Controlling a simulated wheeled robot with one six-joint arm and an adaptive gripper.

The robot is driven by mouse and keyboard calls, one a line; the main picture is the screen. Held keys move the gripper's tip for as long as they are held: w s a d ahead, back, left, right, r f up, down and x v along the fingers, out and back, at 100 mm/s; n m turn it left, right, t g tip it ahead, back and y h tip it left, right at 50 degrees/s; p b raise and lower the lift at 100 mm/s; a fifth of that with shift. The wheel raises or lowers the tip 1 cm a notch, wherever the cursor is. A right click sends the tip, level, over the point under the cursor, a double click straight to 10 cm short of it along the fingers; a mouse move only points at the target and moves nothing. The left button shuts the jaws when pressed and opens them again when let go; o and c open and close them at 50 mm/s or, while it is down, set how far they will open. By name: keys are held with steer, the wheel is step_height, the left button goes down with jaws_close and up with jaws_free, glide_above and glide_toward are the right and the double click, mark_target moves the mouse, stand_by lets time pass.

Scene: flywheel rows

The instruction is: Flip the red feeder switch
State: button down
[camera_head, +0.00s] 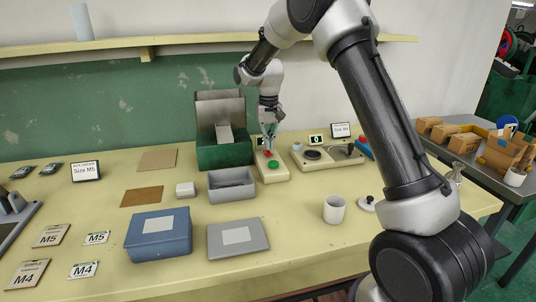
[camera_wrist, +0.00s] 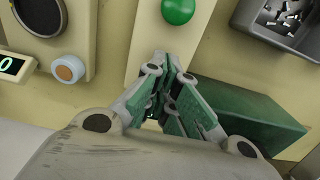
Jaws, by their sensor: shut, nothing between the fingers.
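The cream control box (camera_head: 273,175) stands on the bench, with a green button (camera_head: 272,165) at its near end. A small red part (camera_head: 268,153), which looks like the red feeder switch, shows at the far end, just below my fingertips. My gripper (camera_head: 267,147) points down over that far end, shut and empty. In the wrist view the shut gripper (camera_wrist: 168,62) lies over the cream box (camera_wrist: 145,40), and the green button (camera_wrist: 178,10) is clear of it. The red switch is hidden there. I cannot tell whether the fingertips touch it.
The green feeder (camera_head: 225,155) with its grey hopper stands close on the left. A grey bin (camera_head: 232,178) with small parts is in front of it. A weighing device (camera_head: 330,157) with a display stands on the right. A white cup (camera_head: 334,209) is nearer.

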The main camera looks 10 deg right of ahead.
mark_target(269, 153)
steer(key=shift+f, duration=1.5)
stand_by(0.5)
steer(key=shift+r, duration=0.1)
steer(key=shift+r, duration=3.4)
